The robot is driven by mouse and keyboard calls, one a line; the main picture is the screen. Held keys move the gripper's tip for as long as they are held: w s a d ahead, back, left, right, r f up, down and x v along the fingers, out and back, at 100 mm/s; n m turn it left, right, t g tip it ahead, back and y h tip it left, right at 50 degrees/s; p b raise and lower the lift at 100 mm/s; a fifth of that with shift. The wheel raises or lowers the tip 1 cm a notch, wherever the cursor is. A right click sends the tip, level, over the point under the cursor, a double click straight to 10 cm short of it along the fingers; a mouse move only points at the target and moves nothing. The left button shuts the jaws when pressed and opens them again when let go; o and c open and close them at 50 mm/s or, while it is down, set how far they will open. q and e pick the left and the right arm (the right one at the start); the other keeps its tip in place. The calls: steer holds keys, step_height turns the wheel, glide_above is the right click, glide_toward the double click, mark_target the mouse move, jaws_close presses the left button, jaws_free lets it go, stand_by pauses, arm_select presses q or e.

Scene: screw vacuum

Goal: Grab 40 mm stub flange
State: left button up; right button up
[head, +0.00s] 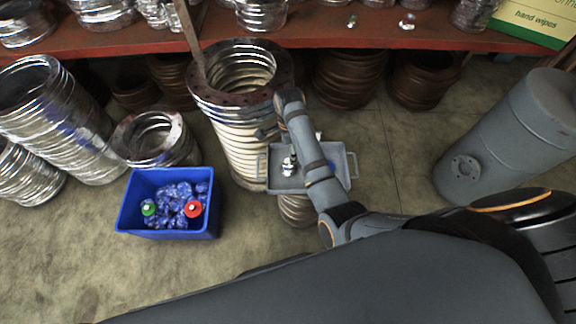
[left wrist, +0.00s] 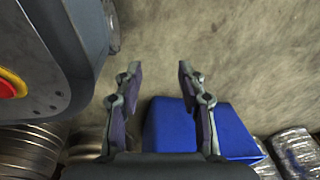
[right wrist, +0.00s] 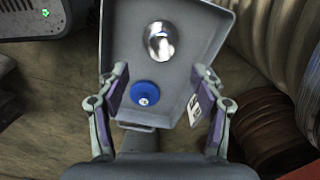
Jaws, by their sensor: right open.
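A shiny round metal piece, which looks like the stub flange (right wrist: 161,41), lies in a small grey tray (right wrist: 190,18) in the right wrist view. A blue round piece with a metal centre (right wrist: 145,94) lies nearer the tray's near end. My right gripper (right wrist: 171,78) is open and empty, its fingers on either side of the blue piece in that view; contact cannot be told. In the head view the tray (head: 350,172) is partly hidden by my right arm, with shiny metal (head: 287,168) inside. My left gripper (left wrist: 160,70) is open and empty above the floor.
A tall ribbed metal bellows (head: 240,150) stands beside the tray. A blue bin (head: 168,222) with blue wrapped pieces and red and green caps is on the floor. A red-brown shelf (head: 400,35) runs along the back.

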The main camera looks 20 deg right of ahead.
mark_target(289, 166)
step_height(289, 166, down, 5)
steer(key=shift+r+b, duration=0.2)
steer(key=shift+b, duration=0.3)
steer(key=shift+w+f+b, duration=0.1)
steer(key=shift+f+b, duration=0.9)
steer(key=shift+f, duration=1.75)
arm_select(q)
steer(key=w, duration=0.5)
steer(key=shift+w+d+r, duration=0.15)
steer(key=shift+r, duration=0.25)
arm_select(e)
steer(key=shift+r, duration=0.1)
jaws_close()
